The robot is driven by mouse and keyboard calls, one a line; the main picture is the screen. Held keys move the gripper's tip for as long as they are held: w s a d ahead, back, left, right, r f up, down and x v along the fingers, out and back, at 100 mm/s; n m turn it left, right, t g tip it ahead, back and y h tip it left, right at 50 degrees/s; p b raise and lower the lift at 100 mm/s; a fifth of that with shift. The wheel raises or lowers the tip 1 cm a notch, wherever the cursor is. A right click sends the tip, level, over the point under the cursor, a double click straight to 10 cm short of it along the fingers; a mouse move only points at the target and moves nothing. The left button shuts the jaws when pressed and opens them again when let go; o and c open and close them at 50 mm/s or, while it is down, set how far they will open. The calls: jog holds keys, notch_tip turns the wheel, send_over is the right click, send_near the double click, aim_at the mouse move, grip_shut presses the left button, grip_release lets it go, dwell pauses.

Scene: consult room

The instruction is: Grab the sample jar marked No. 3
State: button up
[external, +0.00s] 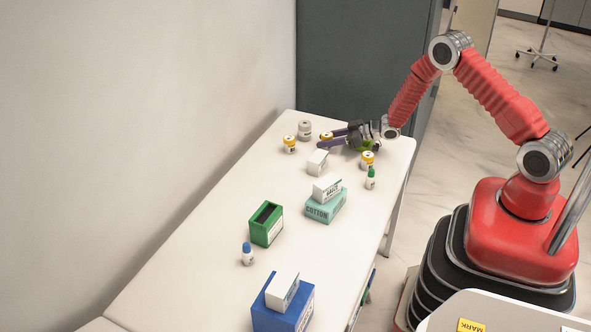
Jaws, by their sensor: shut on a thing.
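Several small jars with yellow bands stand at the far end of the white table: one at the left (290,145), one at the right (367,160), and one at my gripper (325,138). A greyer jar (305,130) stands just beyond the left one. My gripper reaches in low from the right with its dark fingers on either side of the yellow-banded jar (327,135), and it is shut on that jar. The fingers partly hide it. The numbers on the jars are too small to read, so I cannot tell which is No. 3.
On the table (215,225) are a white box (318,162), a green-capped bottle (371,178), a white box (327,188) on a teal cotton box (325,208), a green box (266,224), a blue-capped bottle (247,254) and a blue box (283,309). A wall borders the left.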

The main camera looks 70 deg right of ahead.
aim_at(327, 134)
notch_tip(327, 134, up, 10)
dwell(0.8)
jog(key=shift+d, duration=0.1)
dwell(0.4)
